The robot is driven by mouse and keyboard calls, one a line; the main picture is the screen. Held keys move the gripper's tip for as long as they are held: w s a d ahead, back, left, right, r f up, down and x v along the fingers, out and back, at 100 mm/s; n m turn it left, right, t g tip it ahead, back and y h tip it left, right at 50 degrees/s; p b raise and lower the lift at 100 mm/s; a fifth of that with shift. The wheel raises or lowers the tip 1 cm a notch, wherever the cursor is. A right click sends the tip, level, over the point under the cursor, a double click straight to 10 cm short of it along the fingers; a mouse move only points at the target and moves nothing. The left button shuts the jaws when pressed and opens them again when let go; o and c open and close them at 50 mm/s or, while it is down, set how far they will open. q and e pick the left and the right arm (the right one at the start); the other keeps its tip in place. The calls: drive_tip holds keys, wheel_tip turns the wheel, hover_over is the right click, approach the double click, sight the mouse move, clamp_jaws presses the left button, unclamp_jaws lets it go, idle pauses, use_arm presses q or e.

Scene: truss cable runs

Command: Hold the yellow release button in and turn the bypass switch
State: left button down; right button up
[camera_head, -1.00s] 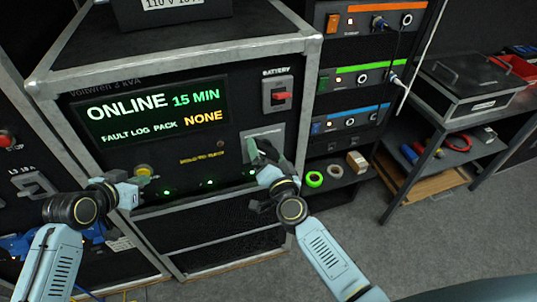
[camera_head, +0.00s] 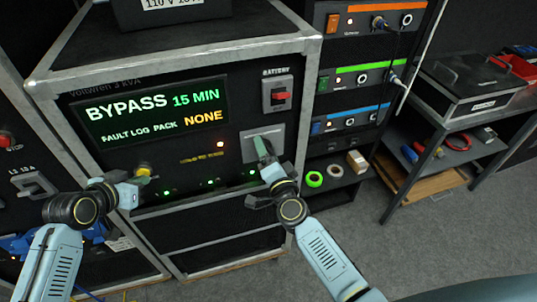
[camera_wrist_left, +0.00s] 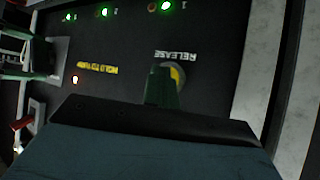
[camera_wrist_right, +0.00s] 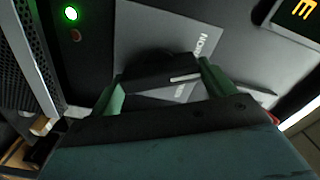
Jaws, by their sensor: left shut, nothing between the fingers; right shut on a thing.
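The yellow release button (camera_head: 143,169) is on the lower left of the black panel. It also shows in the left wrist view (camera_wrist_left: 178,75), partly hidden behind my fingers. My left gripper (camera_head: 146,178) is shut and empty, its tips at the button. My right gripper (camera_head: 264,150) is shut on the black handle of the bypass switch (camera_wrist_right: 160,72), which sits between its green fingers in the right wrist view. The switch's grey plate (camera_head: 275,135) is partly hidden by the gripper. The screen (camera_head: 150,110) reads BYPASS, 15 MIN, and fault log pack NONE.
A red battery switch (camera_head: 280,95) is above the bypass plate. An orange lamp (camera_head: 220,144) is lit on the panel. A rack of units (camera_head: 355,77) and a shelf with tape rolls (camera_head: 314,179) stand to the right. Grey floor is clear in front.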

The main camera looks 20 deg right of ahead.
drive_tip(key=shift+f+m, duration=0.1)
drive_tip(key=shift+m, duration=7)
drive_tip(key=o, duration=0.9)
